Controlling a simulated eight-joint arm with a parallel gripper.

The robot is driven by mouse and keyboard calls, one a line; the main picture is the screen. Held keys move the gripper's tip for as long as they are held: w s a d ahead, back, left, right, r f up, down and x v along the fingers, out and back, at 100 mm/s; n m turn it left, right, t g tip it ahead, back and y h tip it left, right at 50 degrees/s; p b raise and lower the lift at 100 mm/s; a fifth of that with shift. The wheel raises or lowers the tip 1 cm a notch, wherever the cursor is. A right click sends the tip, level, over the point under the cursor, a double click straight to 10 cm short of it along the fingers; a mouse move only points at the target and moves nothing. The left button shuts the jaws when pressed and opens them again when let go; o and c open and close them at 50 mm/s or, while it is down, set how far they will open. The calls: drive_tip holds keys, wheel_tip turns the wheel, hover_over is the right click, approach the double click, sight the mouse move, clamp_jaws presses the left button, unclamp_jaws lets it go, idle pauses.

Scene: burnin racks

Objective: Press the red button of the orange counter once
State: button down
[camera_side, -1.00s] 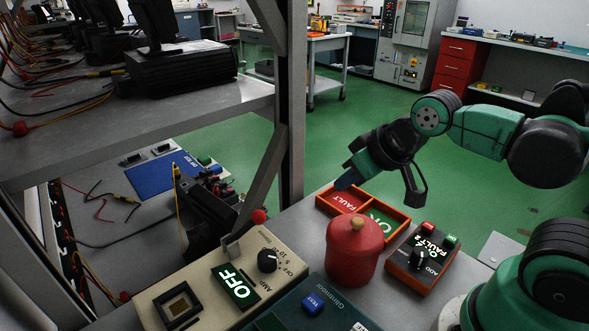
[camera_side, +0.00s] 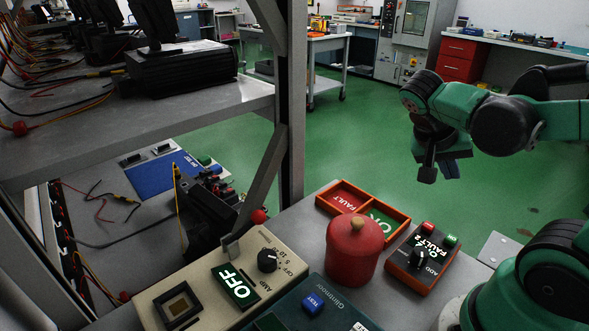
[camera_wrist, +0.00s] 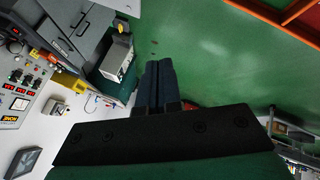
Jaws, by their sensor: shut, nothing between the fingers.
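The orange counter (camera_side: 407,276) is a dark-faced box with an orange rim at the right of the bench in the side view. Its red button (camera_side: 428,227) is at the far left corner of its top, with a green button (camera_side: 450,240) to the right and a black knob (camera_side: 418,257) nearer. My gripper (camera_side: 453,168) hangs in the air above and beyond the counter, clear of the button. In the wrist view its dark blue fingers (camera_wrist: 157,85) are shut together with nothing between them. I cannot make out the counter in the wrist view.
A red lidded canister (camera_side: 354,255) stands left of the counter. Behind it is an orange two-part tray (camera_side: 405,217) marked FAULT and OK. A beige switch panel (camera_side: 210,268) and a teal unit with a blue button (camera_side: 313,303) lie nearer. A metal rack post (camera_side: 290,100) rises at left.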

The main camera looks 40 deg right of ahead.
sight(428, 226)
drive_tip(key=shift+f, duration=0.1)
drive_tip(key=shift+f, duration=4.35)
drive_tip(key=shift+f, duration=0.15)
drive_tip(key=shift+f, duration=0.25)
drive_tip(key=shift+r, duration=0.15)
drive_tip(key=shift+r, duration=0.3)
drive_tip(key=shift+r, duration=2.5)
drive_tip(key=shift+w, duration=0.1)
